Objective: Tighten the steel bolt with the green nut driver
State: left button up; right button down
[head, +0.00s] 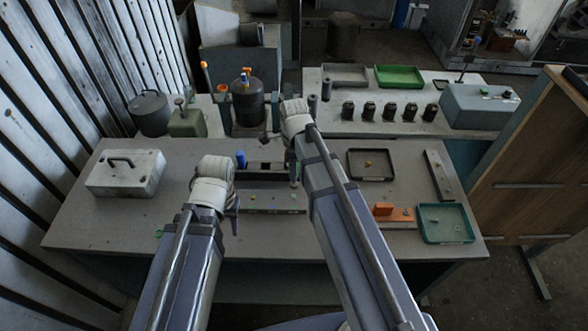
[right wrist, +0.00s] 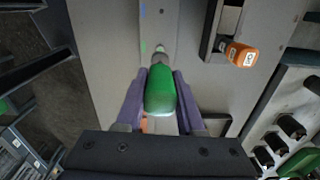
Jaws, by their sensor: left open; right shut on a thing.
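The green nut driver (right wrist: 160,92) is held between the two purple fingers of my right gripper (right wrist: 158,74) in the right wrist view. Its tip points away from the camera toward a grey plate (right wrist: 146,28) with small coloured marks. The plate also shows in the head view (head: 270,208). A small grey metal end shows at the driver's tip; I cannot tell whether it touches the steel bolt, which I cannot make out. My left gripper (head: 234,222) is open and empty near the plate's left end.
A dark rack (head: 262,167) holds a blue-handled tool (head: 240,159); an orange-handled tool (right wrist: 240,54) stands in it too. A grey box (head: 125,174) is at left. A black tray (head: 371,176), an orange block (head: 383,209) and a green tray (head: 445,237) lie at right.

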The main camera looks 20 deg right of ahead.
jog(key=shift+a+f+b, duration=0.1)
jog(key=shift+f+b, duration=1.85)
jog(key=shift+f, duration=0.3)
jog(key=shift+f+b, duration=0.3)
